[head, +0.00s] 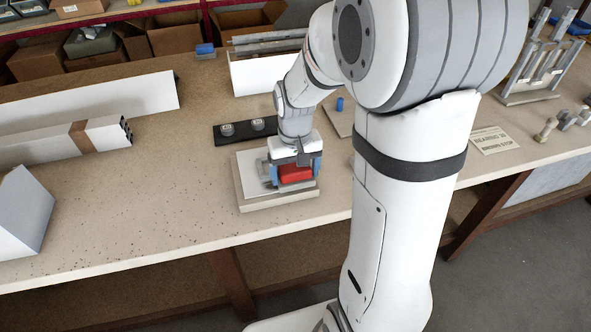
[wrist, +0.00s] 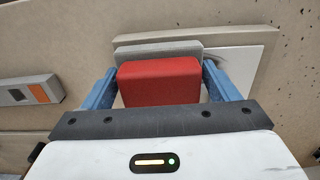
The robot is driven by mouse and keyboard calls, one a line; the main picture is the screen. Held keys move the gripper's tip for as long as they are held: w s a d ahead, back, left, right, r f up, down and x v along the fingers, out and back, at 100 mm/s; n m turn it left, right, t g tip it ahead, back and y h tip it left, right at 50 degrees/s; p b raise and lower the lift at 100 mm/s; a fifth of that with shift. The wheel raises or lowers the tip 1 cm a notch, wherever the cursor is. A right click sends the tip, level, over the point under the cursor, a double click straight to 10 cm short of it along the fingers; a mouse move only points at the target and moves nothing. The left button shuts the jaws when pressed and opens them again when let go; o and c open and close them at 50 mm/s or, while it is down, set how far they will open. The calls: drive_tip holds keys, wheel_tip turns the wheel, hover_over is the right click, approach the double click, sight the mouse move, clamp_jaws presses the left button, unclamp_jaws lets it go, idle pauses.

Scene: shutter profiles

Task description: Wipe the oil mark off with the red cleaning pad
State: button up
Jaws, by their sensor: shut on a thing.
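The red cleaning pad (head: 296,174) is between the blue fingers of my gripper (head: 295,172), which is shut on it. In the wrist view the red pad (wrist: 160,81) has a grey layer (wrist: 160,50) at its far side, and the fingers of my gripper (wrist: 160,88) press on both ends. The pad is over a pale plate on a beige block (head: 280,203) on the bench; I cannot tell whether it touches the plate. The plate's pale surface (wrist: 240,62) shows beside the pad.
A black strip with two round grey pieces (head: 243,129) lies just behind the block. White profiles (head: 90,97) lie at the left, and a white box with bars (head: 262,75) stands behind. A printed card (head: 496,140) lies at the right. The bench front left of the block is clear.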

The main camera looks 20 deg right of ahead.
sight(281, 170)
drive_tip(key=shift+f+b, duration=0.35)
drive_tip(key=shift+f, duration=0.1)
idle(0.4)
drive_tip(key=shift+a+r, duration=0.15)
drive_tip(key=shift+a, duration=1.35)
drive_tip(key=shift+a, duration=0.15)
drive_tip(key=shift+a+f, duration=0.2)
drive_tip(key=shift+a, duration=1.15)
drive_tip(key=shift+a+r, duration=0.1)
drive_tip(key=shift+a, duration=1.45)
